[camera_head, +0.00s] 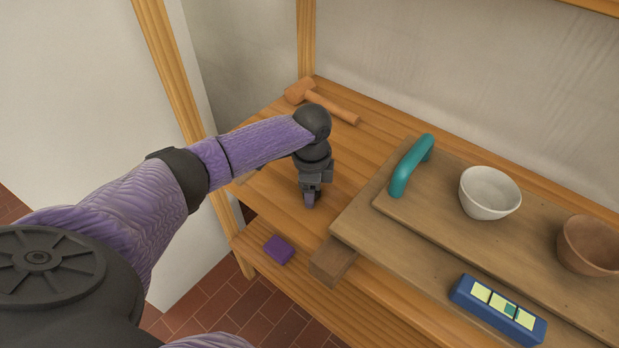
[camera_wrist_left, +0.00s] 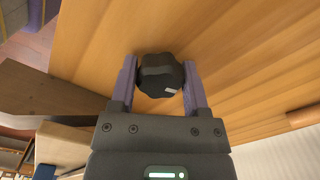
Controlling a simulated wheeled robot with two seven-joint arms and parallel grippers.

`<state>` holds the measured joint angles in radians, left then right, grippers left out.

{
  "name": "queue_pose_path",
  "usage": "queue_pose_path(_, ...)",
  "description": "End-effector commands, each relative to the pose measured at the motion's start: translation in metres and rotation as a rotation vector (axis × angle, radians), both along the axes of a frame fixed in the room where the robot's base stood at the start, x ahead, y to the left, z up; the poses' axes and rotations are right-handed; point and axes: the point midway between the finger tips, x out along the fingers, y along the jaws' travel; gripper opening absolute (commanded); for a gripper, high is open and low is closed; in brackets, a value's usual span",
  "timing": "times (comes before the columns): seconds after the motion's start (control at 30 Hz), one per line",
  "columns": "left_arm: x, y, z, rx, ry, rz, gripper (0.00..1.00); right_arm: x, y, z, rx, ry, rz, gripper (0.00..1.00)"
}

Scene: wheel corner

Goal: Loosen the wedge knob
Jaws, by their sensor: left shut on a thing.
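The wedge knob (camera_wrist_left: 160,75) is a dark, lobed knob with a small pale mark, seen in the left wrist view against the wooden bench top. My left gripper (camera_wrist_left: 160,88) has its two purple fingers on either side of the knob and is shut on it. In the head view my left gripper (camera_head: 310,200) points down at the bench near its front edge, and the knob is hidden there. My right gripper is not in view.
A blue block with yellow squares (camera_head: 497,310), a mallet (camera_head: 322,101), a purple block (camera_head: 279,249) and a brown wooden block (camera_head: 332,262) are nearby.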

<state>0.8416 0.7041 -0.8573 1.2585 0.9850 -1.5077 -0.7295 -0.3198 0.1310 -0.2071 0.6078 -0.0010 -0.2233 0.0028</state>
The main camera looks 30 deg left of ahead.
Motion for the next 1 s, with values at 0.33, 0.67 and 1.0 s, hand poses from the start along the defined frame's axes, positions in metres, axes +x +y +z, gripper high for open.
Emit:
queue_pose_path(0.33, 0.002, -0.001, 0.008, -0.004, -0.009, 0.330, 0.01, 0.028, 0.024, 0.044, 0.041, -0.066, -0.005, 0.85)
queue_pose_path(0.67, 0.003, -0.001, 0.007, -0.005, -0.009, 0.644, 0.01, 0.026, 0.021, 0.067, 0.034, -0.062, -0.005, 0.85)
queue_pose_path(1.0, 0.003, -0.001, 0.005, -0.004, -0.008, 0.959, 0.01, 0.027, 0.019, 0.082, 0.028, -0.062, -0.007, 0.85)
